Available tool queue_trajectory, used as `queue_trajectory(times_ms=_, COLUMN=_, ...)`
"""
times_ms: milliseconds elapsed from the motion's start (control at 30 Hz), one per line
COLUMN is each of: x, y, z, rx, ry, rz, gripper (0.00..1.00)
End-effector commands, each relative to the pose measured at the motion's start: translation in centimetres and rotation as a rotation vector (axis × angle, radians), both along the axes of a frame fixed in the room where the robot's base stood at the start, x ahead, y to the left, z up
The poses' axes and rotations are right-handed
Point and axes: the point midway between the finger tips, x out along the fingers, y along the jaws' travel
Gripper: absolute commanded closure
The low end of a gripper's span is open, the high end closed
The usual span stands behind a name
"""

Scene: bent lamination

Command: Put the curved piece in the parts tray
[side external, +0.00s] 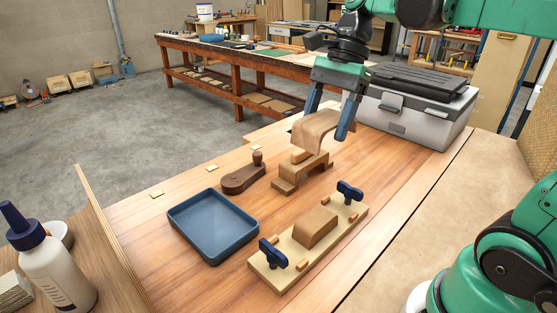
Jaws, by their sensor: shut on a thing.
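The curved piece (316,127) is a bent strip of light wood in the side external view. My gripper (326,122) is shut on it, with one blue finger at each side. The piece is just above a small wooden stand (302,174); I cannot tell whether they touch. The parts tray is most likely the shallow blue tray (213,228), which lies empty on the bench, to the left of and nearer the camera than my gripper.
A pale board (325,257) with a curved wooden block (317,228) and two blue knobs lies right of the tray. A dark wooden tool (242,178) stands behind the tray. A grey case (408,112) stands at the back right. A glue bottle (55,270) stands front left.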

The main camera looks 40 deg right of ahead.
Motion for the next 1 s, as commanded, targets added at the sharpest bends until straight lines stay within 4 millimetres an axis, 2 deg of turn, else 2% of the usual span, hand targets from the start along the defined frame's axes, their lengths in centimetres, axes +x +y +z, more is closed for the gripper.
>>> queue_trajectory(times_ms=167, x=2.6, y=0.9, z=0.9, rx=-0.003, ry=-0.001, rz=0.009, gripper=0.85)
queue_trajectory(times_ms=267, x=5.3, y=2.1, z=1.2, rx=-0.006, ry=-0.001, rz=0.019, gripper=0.85)
queue_trajectory(times_ms=400, x=9.5, y=4.8, z=1.0, rx=-0.008, ry=-0.002, rz=0.027, gripper=0.85)
queue_trajectory(times_ms=600, x=13.9, y=9.2, z=-0.2, rx=-0.007, ry=-0.003, rz=0.038, gripper=0.85)
queue_trajectory(times_ms=800, x=15.8, y=12.1, z=-1.3, rx=-0.005, ry=-0.003, rz=0.040, gripper=0.85)
queue_trajectory(times_ms=1000, x=16.4, y=12.9, z=-2.8, rx=-0.004, ry=-0.003, rz=0.040, gripper=0.85)
